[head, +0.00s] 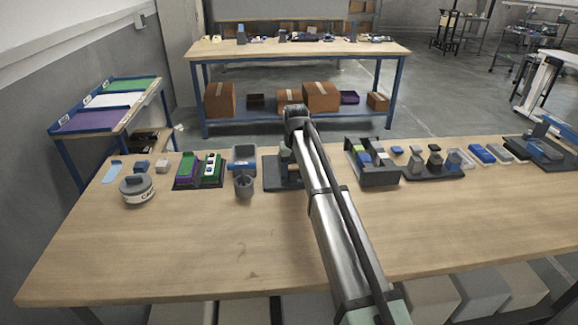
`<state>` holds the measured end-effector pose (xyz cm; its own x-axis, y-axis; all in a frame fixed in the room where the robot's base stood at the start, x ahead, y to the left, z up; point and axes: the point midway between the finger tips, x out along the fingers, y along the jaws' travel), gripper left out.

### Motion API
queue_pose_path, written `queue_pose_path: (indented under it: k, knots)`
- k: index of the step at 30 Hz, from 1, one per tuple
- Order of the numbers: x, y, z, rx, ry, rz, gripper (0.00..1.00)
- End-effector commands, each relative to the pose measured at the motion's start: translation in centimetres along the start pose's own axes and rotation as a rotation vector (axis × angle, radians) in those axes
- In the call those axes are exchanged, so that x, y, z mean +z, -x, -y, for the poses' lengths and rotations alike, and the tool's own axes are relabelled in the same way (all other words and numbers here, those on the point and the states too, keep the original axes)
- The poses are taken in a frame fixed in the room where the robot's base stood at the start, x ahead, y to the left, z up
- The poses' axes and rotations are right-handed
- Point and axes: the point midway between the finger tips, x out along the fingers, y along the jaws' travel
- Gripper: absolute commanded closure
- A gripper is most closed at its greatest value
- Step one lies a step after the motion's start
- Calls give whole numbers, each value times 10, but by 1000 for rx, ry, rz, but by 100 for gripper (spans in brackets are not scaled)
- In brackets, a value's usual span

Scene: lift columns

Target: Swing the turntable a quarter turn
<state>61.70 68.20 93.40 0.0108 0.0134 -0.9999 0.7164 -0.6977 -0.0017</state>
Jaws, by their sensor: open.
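A low round thing (138,188) with a grey top, a raised dark grey block on it and a white lettered side stands at the left of the wooden table. It is the most turntable-like thing in view, but I cannot tell for sure that it is the turntable. My arm reaches up from the bottom right to the table's far side, right of this round thing and well apart from it. My gripper cannot be made out; the arm's far end hides that spot. A dark base plate (271,184) with an upright part is partly covered by my arm.
A grey cup (244,187) and blue-grey bin (243,158) stand between the round thing and my arm. A purple-and-green rack (198,170) is nearer the round thing. Several fixtures, including a block tray (378,179), line the right. The wooden table's (190,255) front left is clear.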

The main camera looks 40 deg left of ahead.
Motion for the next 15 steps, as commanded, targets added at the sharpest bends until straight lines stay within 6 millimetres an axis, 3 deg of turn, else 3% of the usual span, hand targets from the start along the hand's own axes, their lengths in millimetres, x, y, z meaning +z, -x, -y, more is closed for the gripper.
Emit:
queue_pose_path:
  k: [15]
  knots:
    - [-3, 40, 1, -1, 2, -7, 49]
